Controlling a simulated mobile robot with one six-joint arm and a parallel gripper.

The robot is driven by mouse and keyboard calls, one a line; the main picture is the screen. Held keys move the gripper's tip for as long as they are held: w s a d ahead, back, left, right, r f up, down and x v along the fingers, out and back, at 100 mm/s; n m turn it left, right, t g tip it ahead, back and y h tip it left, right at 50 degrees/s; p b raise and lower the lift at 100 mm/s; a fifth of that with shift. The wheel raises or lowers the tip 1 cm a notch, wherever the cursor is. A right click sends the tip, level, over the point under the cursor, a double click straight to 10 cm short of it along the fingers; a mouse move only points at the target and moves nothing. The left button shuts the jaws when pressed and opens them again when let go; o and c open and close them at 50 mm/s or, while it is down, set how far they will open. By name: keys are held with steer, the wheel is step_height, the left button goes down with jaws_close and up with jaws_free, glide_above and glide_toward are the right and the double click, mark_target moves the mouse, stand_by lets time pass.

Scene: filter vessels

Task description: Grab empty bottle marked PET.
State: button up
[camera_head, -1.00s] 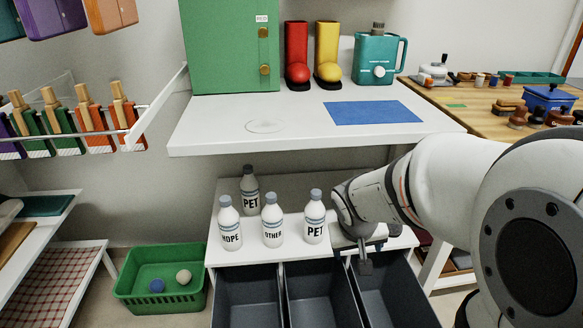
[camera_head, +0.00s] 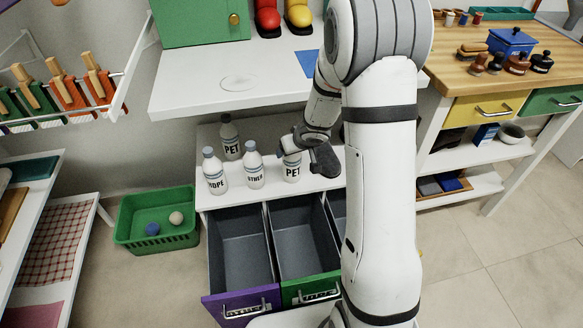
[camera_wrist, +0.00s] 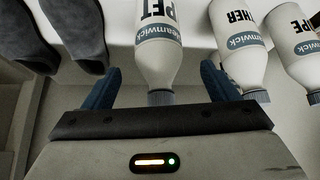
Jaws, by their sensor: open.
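Two white bottles are marked PET. The front PET bottle (camera_head: 291,170) stands upright on the white shelf, its upper part partly hidden by my gripper (camera_head: 307,150). In the wrist view this PET bottle (camera_wrist: 157,52) lies between the two blue fingers of my open gripper (camera_wrist: 160,75); I cannot tell whether they touch it. The rear PET bottle (camera_head: 230,138) stands farther back to the left. I cannot tell from the white walls which bottle is empty.
The OTHER bottle (camera_head: 254,168) and HDPE bottle (camera_head: 214,174) stand close by on the left. Open grey bins, one with a purple front (camera_head: 242,303), extend below. The white tabletop (camera_head: 215,98) overhangs the shelf. A green basket (camera_head: 157,232) sits on the floor.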

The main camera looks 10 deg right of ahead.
mark_target(292, 159)
steer(key=b+x, duration=0.3)
steer(key=x, duration=0.1)
steer(key=shift+d+f, duration=0.1)
steer(key=shift+f, duration=0.35)
steer(key=c, duration=1.3)
